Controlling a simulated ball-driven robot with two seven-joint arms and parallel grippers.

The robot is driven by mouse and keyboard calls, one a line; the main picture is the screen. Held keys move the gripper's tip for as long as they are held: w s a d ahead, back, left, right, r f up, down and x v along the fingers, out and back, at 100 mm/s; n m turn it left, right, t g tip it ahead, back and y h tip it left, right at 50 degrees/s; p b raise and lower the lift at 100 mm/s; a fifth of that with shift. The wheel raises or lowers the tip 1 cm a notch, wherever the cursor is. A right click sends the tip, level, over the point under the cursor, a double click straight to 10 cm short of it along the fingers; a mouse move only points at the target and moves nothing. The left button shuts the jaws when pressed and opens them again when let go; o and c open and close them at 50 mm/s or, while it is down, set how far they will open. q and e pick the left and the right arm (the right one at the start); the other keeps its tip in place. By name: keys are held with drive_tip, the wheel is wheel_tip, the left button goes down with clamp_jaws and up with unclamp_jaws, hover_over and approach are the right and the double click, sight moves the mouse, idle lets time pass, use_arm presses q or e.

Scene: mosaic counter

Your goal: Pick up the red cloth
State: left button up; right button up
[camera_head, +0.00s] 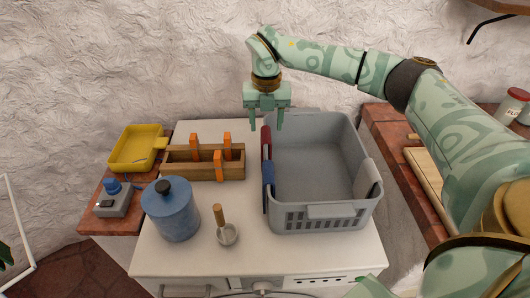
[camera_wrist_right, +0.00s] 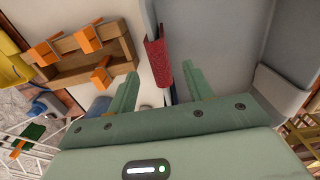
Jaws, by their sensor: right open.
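The red cloth (camera_head: 266,143) hangs over the left rim of the grey basket (camera_head: 318,212), toward its back end. It also shows in the right wrist view (camera_wrist_right: 158,62), just ahead of the open fingers. My right gripper (camera_head: 264,122) is open and empty, pointing down near the basket's back left corner, close to the red cloth. In the right wrist view its two fingers (camera_wrist_right: 160,76) are spread, with the cloth beyond and roughly between their tips. I cannot tell whether they touch it. My left gripper is not in view.
A blue cloth (camera_head: 268,174) hangs on the same rim in front of the red one, and a pale cloth (camera_head: 367,178) on the right rim. A wooden box with orange clips (camera_head: 205,172), a blue canister (camera_head: 171,212) and a mortar (camera_head: 227,235) stand left.

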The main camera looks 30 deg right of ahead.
sight(266, 133)
drive_tip(key=f, duration=0.2)
drive_tip(key=shift+w+f, duration=0.25)
drive_tip(key=shift+f, duration=0.1)
drive_tip(key=shift+s+f+b, duration=0.2)
drive_tip(key=shift+f+b, duration=0.15)
drive_tip(key=shift+f, duration=0.15)
wheel_tip(266, 133, down, 5)
drive_tip(key=shift+r+b, duration=0.2)
drive_tip(key=shift+b, duration=0.5)
drive_tip(key=shift+a+r, duration=0.1)
drive_tip(key=shift+r, duration=0.05)
drive_tip(key=shift+s, duration=0.1)
drive_tip(key=c, duration=1.1)
